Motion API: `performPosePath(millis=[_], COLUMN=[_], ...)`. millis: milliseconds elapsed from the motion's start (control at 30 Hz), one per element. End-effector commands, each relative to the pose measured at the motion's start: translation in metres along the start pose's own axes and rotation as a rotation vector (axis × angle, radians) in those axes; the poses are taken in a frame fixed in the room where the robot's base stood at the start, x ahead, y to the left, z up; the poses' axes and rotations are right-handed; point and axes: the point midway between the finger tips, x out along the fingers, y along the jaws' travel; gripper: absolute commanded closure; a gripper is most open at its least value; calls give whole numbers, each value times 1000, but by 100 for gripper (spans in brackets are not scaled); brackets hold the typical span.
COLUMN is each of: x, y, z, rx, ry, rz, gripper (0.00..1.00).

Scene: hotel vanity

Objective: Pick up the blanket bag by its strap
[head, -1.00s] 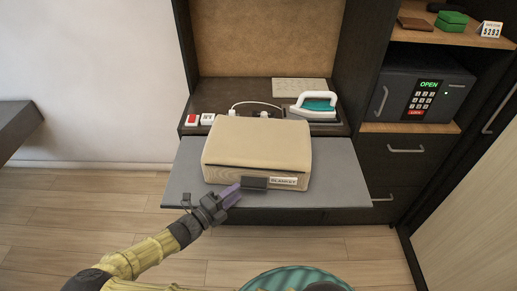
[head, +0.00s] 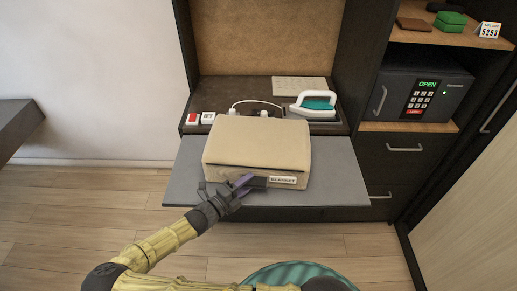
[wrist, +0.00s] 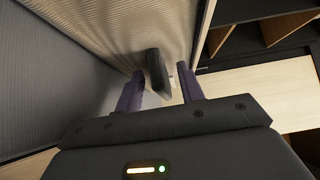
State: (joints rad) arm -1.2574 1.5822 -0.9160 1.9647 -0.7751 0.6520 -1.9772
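The blanket bag (head: 258,143) is a beige, boxy bag with a white "BLANKET" label, lying on the grey pull-out shelf in the head view. Its dark strap (head: 259,182) is on the front face, left of the label. My gripper (head: 243,183), with purple fingers, is at the bag's front beside the strap. In the wrist view the gripper (wrist: 160,77) is open, and the dark strap (wrist: 155,66) shows between the fingertips, with a gap on both sides. The bag's ribbed side (wrist: 100,35) fills the upper left. How deep the strap sits between the fingers is hard to tell.
Behind the bag are an iron (head: 315,104), a red switch (head: 192,119) and a card (head: 299,86). An open-marked safe (head: 424,92) stands at right above drawers. The grey shelf (head: 340,178) is bare on both sides of the bag.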

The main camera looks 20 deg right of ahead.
Motion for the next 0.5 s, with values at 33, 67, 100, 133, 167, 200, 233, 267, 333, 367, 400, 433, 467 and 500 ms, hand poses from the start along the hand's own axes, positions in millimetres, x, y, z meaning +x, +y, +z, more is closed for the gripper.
performPosePath(millis=[33,67,100,133,167,200,233,267,333,367,400,433,467,500], x=[0,0,0,0,0,0,0,0,0,0,0,0,0,0], y=[0,0,0,0,0,0,0,0,0,0,0,0,0,0], z=[0,0,0,0,0,0,0,0,0,0,0,0,0,0], rx=[0,0,0,0,0,0,0,0,0,0,0,0,0,0], ry=[0,0,0,0,0,0,0,0,0,0,0,0,0,0], rz=[0,0,0,0,0,0,0,0,0,0,0,0,0,0], gripper=[62,62,62,62,62,62,62,62,62,62,70,76,81,89])
